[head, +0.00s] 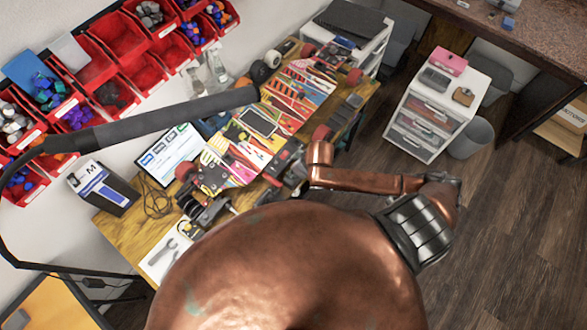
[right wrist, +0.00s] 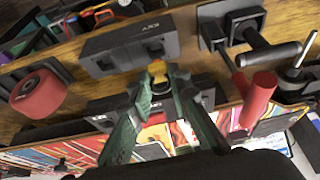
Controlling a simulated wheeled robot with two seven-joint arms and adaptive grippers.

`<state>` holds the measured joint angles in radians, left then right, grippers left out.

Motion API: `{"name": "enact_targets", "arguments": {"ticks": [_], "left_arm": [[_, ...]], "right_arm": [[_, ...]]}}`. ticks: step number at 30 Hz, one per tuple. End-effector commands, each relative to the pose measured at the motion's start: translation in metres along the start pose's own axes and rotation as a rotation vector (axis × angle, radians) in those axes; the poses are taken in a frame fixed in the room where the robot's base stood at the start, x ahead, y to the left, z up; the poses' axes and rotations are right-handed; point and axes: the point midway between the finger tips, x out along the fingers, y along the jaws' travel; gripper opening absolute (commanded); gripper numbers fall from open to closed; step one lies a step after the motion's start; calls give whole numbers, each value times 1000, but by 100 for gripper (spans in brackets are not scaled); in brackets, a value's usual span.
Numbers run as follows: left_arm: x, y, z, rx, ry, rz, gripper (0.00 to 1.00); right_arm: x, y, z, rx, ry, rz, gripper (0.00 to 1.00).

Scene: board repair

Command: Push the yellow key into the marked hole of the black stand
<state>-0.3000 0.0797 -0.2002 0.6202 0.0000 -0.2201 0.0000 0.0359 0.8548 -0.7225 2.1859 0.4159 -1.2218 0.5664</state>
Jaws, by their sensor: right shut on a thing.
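In the right wrist view, my right gripper (right wrist: 158,84) has its greenish fingers shut on the yellow key (right wrist: 157,67), which has a dark part between the fingers. The black stand (right wrist: 112,55), lettered KEY, lies just beyond the fingertips, with a small yellow mark (right wrist: 154,47) on its face near its right end. The key's tip points at the stand close to this mark; I cannot tell whether they touch. The hole itself is not clear. In the head view my right arm reaches over the workbench from the right, and the key is too small to make out. My left gripper is not in view.
A red wheel (right wrist: 38,93) lies left of the gripper, and a red-handled tool (right wrist: 257,100) and a black clamp-like holder (right wrist: 232,25) stand to the right. Colourful skateboard decks (head: 300,88) crowd the workbench (head: 118,228). A white drawer unit (head: 435,115) stands right of it.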

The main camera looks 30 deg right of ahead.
Motion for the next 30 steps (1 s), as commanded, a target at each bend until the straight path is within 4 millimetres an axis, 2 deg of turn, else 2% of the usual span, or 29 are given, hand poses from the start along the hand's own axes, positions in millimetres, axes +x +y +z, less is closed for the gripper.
{"name": "enact_targets", "arguments": {"ticks": [30], "left_arm": [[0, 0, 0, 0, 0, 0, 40]], "right_arm": [[8, 0, 3, 0, -1, 0, 0]]}}
